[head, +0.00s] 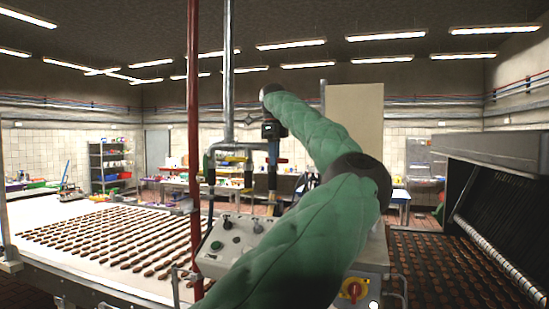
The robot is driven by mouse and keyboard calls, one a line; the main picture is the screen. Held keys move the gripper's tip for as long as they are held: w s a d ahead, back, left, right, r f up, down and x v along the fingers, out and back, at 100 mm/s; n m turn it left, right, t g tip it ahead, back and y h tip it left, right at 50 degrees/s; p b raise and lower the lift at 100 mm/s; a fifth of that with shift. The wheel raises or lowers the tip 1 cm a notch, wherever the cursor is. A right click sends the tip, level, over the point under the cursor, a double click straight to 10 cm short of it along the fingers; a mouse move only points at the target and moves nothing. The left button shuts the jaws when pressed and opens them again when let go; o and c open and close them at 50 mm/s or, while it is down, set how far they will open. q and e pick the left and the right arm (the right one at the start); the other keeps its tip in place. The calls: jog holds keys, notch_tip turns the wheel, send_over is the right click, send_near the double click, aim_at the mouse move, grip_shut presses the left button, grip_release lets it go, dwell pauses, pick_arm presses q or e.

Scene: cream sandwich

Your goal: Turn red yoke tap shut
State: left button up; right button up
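A small reddish handle (283,160), probably the red yoke tap, shows at the right end of the grey pipework above the control box. It is too small to tell its angle. A yellow tap part (235,159) sits on the pipe to the left. My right gripper is not in view.
A red vertical pipe (194,110) and a grey one (229,80) stand left of my gripper. A control box (232,243) is below. A conveyor (40,215) with rows of brown biscuits lies left; a dark machine (495,150) stands right.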

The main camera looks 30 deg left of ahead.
pick_arm(q)
jog(key=shift+r, duration=0.4)
notch_tip(320, 180, up, 5)
jog(key=shift+f+b, duration=0.1)
jog(key=shift+b, duration=0.75)
jog(key=shift+a+r, duration=0.1)
jog(key=shift+r, duration=0.95)
